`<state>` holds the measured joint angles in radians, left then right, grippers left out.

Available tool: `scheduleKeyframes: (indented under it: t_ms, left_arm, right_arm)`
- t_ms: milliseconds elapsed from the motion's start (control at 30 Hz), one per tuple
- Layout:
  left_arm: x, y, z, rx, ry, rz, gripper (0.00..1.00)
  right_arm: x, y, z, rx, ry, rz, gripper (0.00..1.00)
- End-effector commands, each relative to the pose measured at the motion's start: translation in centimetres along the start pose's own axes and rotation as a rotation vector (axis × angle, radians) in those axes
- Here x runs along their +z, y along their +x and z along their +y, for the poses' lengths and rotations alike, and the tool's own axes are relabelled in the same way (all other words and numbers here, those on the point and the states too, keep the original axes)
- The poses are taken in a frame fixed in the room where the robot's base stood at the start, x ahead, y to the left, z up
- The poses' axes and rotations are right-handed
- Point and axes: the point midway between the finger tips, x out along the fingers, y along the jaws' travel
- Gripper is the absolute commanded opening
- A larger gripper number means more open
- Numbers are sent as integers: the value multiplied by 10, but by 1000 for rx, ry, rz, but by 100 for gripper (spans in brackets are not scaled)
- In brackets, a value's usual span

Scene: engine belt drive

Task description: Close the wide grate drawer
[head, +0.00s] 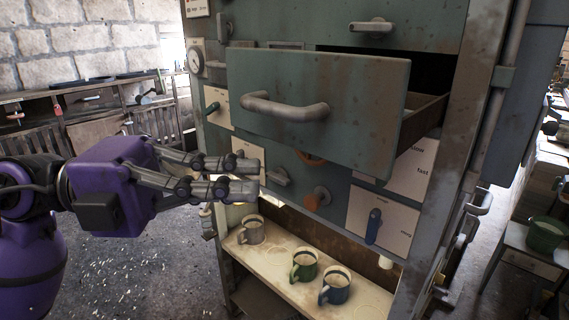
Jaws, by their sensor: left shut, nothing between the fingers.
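The wide grate drawer (345,120) is a worn green-grey drawer in the upper part of the tall metal cabinet. It stands pulled out, with its wooden right side wall (424,118) and a dark opening behind it showing. Its front carries a thick grey bar handle (285,106). My left gripper (256,178) comes in from the left with its fingers shut and empty. In the picture it is below and left of the drawer front; I cannot tell how far in front of the cabinet it is. My right gripper is not in view.
Below the drawer are small levers, an orange knob (317,198) and a blue lever (373,226). A shelf (285,262) holds a grey mug (252,230), a green mug (304,264) and a blue mug (336,286). A workbench stands at the left, with open floor before it.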

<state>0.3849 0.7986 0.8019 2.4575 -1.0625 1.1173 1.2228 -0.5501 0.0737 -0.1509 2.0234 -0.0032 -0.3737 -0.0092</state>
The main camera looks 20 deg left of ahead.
Motion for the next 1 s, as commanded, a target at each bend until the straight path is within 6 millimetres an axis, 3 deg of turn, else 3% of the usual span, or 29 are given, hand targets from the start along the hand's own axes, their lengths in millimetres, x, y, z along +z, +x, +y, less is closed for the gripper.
scheduleKeyframes:
  t_ms: [133, 333, 1000]
  left_arm:
    - [-2, 31, -3, -2, 5, 5, 0]
    - [21, 49, -2, -4, 0, 2, 0]
    - [34, 59, -1, -1, 0, 1, 0]
  right_arm:
    - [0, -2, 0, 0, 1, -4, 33]
    - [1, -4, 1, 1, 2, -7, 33]
    - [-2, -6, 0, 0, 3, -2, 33]
